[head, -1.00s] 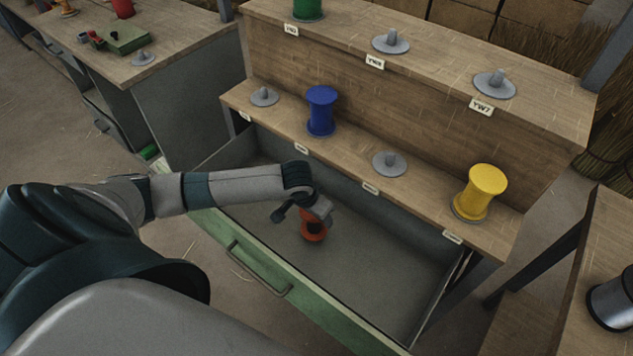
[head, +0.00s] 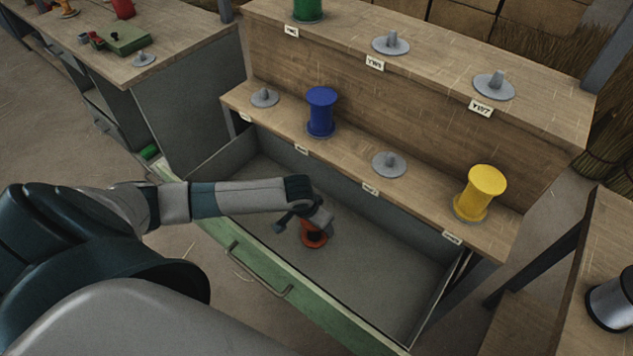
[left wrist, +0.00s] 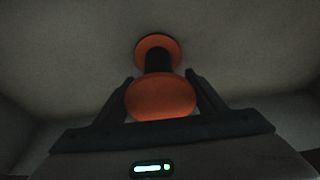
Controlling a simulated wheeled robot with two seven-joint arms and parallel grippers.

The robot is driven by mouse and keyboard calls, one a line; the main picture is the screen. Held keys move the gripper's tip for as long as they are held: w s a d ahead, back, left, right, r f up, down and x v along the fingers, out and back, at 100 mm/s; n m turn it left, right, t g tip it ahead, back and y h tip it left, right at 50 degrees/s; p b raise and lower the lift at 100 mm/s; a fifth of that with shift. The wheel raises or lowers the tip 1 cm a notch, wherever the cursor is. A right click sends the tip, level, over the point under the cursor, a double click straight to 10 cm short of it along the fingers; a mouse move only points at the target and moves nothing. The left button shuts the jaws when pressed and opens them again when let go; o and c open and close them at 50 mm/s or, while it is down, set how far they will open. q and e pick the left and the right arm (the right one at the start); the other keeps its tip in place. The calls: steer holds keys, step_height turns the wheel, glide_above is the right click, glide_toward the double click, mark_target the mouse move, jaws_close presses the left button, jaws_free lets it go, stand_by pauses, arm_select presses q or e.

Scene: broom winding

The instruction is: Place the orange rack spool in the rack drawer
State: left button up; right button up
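The orange spool (head: 314,239) has a dark middle and is inside the open rack drawer (head: 375,270), near its centre. My left gripper (head: 318,222) is over it and hides its upper part in the head view. In the left wrist view the spool's near orange end (left wrist: 161,98) sits between both fingers, which appear to press on its sides. The dark core and far end (left wrist: 158,46) point away, toward the drawer floor. I cannot tell whether the far end touches the floor. My right gripper is not in view.
The rack stands behind the drawer, with a blue spool (head: 321,112) and a yellow spool (head: 480,192) on its lower shelf and a green spool (head: 308,10) above. Several grey pegs are empty. The drawer's green front (head: 318,312) is nearest me. The drawer's right half is clear.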

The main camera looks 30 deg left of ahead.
arm_select(q)
steer(key=shift+o, duration=0.2)
steer(key=shift+r, duration=0.15)
steer(key=v, duration=1.2)
stand_by(0.4)
